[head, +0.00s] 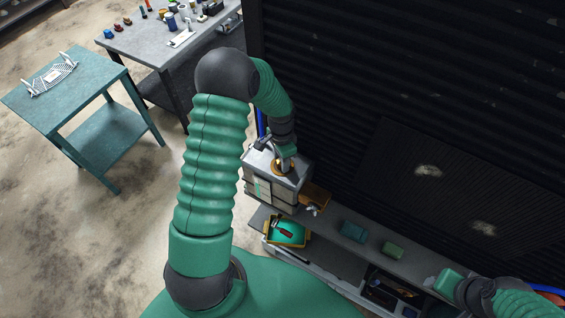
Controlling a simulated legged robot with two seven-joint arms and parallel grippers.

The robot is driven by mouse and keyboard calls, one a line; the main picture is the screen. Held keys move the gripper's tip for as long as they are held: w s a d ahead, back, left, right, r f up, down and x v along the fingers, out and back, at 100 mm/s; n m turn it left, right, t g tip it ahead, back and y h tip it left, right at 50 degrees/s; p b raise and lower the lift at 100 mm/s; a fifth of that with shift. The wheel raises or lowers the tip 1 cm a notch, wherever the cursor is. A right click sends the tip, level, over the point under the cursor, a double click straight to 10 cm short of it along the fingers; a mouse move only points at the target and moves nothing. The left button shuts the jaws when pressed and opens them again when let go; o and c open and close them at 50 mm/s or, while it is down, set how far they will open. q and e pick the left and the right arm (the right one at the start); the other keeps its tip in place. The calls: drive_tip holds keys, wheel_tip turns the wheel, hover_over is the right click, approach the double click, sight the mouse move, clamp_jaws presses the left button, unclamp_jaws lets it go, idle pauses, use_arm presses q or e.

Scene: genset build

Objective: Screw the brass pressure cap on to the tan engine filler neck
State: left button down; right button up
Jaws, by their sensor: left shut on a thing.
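My left arm arches up and over, and its gripper (283,160) reaches down onto the top of a grey and tan engine block (272,188). The gripper is shut on the brass pressure cap (284,171), which shows as a small golden ring under the fingers. The filler neck is hidden beneath the cap and gripper, so I cannot tell whether the cap sits on it. My right gripper (433,283) is small at the lower right, over the bench; its fingers are too unclear to tell whether they are open.
The bench (385,262) holds a yellow tray (288,230) with a red-handled tool, an orange-brown box (315,196) and two green blocks. A dark ribbed wall (410,90) rises behind. A teal table (75,85) and a grey table (150,40) stand at the upper left.

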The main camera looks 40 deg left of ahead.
use_arm(q)
drive_tip(key=c, duration=1.1)
unclamp_jaws()
drive_tip(key=shift+o, duration=1.4)
drive_tip(key=shift+a+f, duration=0.1)
drive_tip(key=shift+a, duration=0.05)
